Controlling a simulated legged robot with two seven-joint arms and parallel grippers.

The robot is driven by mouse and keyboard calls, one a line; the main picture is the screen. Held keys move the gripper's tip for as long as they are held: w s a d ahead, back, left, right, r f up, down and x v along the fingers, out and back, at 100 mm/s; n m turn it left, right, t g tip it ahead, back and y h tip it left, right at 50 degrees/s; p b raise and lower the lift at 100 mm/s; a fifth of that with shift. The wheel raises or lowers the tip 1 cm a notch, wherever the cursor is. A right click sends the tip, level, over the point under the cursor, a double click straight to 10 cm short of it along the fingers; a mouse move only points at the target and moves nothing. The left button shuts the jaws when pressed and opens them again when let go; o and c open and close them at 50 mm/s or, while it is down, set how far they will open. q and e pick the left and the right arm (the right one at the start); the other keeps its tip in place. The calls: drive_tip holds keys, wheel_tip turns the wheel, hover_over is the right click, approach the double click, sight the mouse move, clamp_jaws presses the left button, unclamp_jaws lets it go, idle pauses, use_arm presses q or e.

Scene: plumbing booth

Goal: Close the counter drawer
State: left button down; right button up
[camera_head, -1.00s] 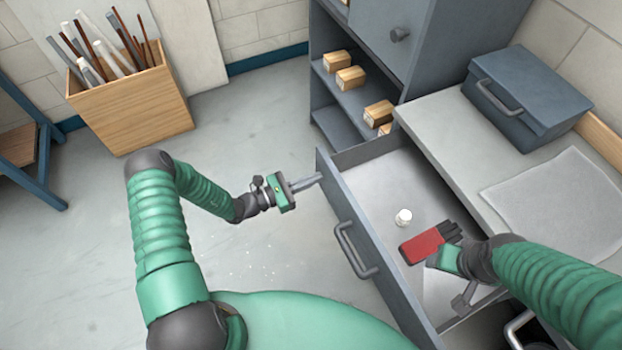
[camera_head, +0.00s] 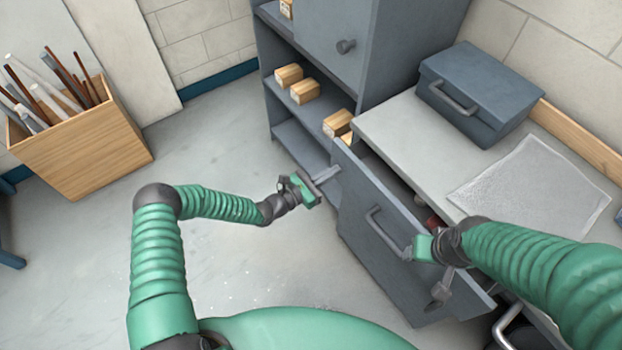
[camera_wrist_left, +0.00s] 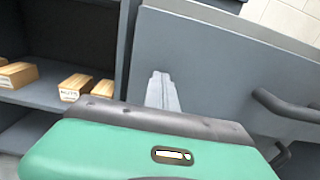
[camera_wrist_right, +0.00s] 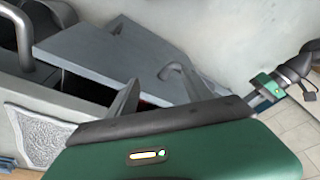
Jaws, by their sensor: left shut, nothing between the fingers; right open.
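Part of a red item (camera_head: 433,222) shows inside the gap.
A blue-grey toolbox (camera_head: 485,90) and a pale sheet (camera_head: 530,185) lie on the counter. A grey shelf cabinet (camera_head: 325,60) with wooden boxes (camera_head: 305,91) stands behind the drawer. A wooden bin of rods (camera_head: 85,150) stands at left. The floor between is clear.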

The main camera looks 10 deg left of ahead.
use_arm(q)
drive_tip(key=b+x, duration=0.2)
drive_tip(key=x, duration=0.6)
drive_tip(key=shift+s+d, duration=0.15)
drive_tip(key=shift+d, duration=0.05)
drive_tip(key=shift+r, duration=0.25)
drive_tip(key=shift+a, duration=0.2)
drive_tip(key=shift+r, duration=0.15)
